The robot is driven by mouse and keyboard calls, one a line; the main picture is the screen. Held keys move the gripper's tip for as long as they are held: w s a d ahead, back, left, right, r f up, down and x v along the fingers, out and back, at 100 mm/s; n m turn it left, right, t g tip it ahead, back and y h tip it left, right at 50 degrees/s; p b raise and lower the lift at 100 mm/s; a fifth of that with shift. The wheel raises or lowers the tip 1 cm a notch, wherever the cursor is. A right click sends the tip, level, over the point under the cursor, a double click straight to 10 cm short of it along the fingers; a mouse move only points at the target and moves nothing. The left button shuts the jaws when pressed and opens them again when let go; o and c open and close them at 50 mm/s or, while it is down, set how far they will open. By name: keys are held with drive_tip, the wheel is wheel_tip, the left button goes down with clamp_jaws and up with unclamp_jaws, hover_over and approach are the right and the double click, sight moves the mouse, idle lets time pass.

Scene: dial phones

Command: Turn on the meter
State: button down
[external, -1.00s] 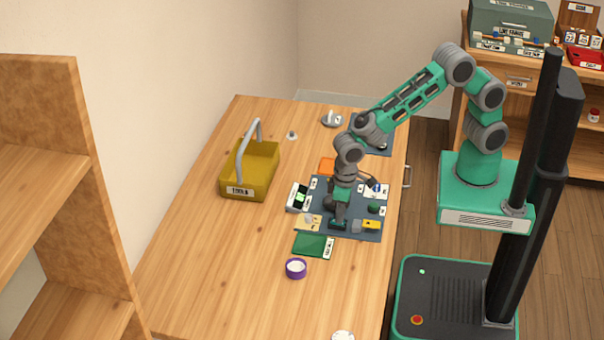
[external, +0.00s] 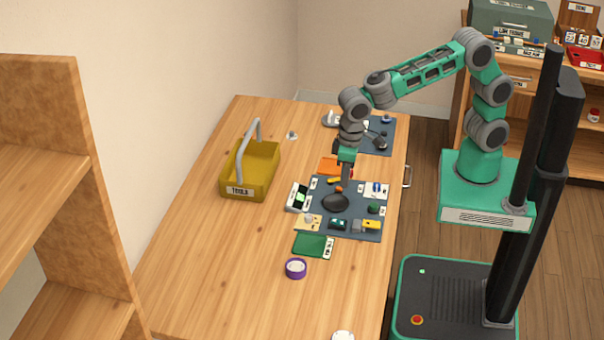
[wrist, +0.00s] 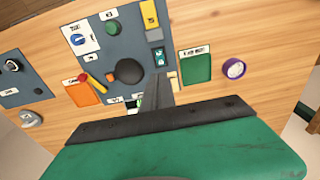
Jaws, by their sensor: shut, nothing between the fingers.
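A white device with a green screen (external: 298,197), which looks like the meter, stands at the left edge of the dark mat (external: 322,226). In the wrist view it is mostly hidden behind my gripper. A small teal part with a dark case (external: 338,224) sits on the mat's near side; it also shows in the wrist view (wrist: 159,58). My gripper (external: 346,184) is shut and empty, pointing down above the mat's far part. Its closed fingers also show in the wrist view (wrist: 159,88). I cannot read the screen.
A round black knob (external: 335,203) sits mid-mat, with a green knob (external: 374,209) and a yellow block (external: 372,225) to its right. A yellow tool caddy (external: 250,170), a green card (external: 311,244) and a purple roll (external: 296,268) lie outside the mat.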

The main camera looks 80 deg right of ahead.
sight(335, 220)
drive_tip(key=shift+f, duration=0.1)
drive_tip(key=t+b, duration=0.1)
drive_tip(key=b, duration=0.2)
drive_tip(key=shift+s+d+t, duration=0.1)
drive_tip(key=shift+s+t, duration=0.2)
drive_tip(key=shift+s, duration=0.1)
drive_tip(key=w+f, duration=0.1)
drive_tip(key=f, duration=0.3)
drive_tip(key=f+p, duration=0.1)
drive_tip(key=f, duration=0.4)
drive_tip(key=w+f, duration=0.1)
drive_tip(key=f, duration=0.3)
drive_tip(key=shift+w+f+p, duration=0.25)
drive_tip(key=shift+w+p, duration=0.05)
drive_tip(key=shift+p, duration=0.05)
